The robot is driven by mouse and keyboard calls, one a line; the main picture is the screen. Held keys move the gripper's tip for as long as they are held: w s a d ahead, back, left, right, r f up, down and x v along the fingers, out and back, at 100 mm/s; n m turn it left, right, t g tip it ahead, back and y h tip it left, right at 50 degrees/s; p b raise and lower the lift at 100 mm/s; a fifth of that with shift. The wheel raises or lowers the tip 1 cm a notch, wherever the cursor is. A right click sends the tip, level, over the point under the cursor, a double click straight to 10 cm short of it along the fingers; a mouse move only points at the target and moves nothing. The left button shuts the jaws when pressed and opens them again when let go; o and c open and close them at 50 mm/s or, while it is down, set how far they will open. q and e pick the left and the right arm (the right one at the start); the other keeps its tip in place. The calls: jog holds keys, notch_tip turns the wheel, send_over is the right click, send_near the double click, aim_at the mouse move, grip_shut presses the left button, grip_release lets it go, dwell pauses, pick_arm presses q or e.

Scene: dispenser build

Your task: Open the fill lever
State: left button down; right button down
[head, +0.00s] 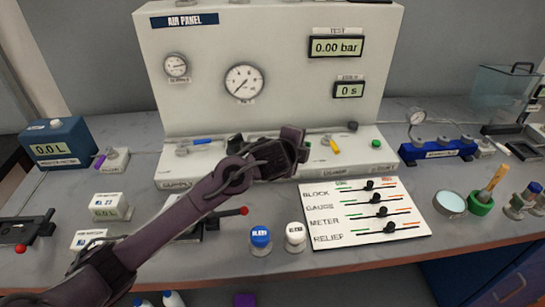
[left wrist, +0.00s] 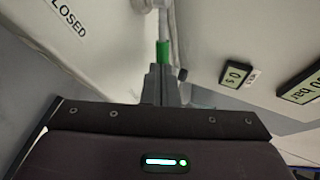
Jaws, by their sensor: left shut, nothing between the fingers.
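A lever with a green handle (left wrist: 163,53) shows in the left wrist view, just past my left fingertips, with a "CLOSED" label (left wrist: 68,17) to its left. Its fill label is not visible, so I cannot confirm its name. My left gripper (left wrist: 162,78) is shut and empty, its tips in line with the green handle; I cannot tell whether they touch. In the head view my left gripper (head: 300,145) is at the air panel's front ledge and hides most of this lever. My right gripper is not in view.
The air panel (head: 285,30) also carries a blue lever (head: 201,142) to the left and a yellow lever (head: 335,146) to the right of my gripper. A blue manifold (head: 437,149) stands right.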

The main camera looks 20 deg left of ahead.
pick_arm(q)
jog(key=shift+w+d+f+n+y, duration=0.1)
jog(key=shift+w+d+n+y, duration=0.05)
jog(key=shift+w+n+y, duration=0.2)
jog(key=shift+w+d+b, duration=0.15)
jog(key=shift+w+b, duration=0.1)
jog(key=shift+b, duration=0.15)
jog(key=shift+w+d, duration=0.15)
jog(key=shift+w, duration=0.5)
jog(key=shift+w+d, duration=0.2)
jog(key=shift+w, duration=0.55)
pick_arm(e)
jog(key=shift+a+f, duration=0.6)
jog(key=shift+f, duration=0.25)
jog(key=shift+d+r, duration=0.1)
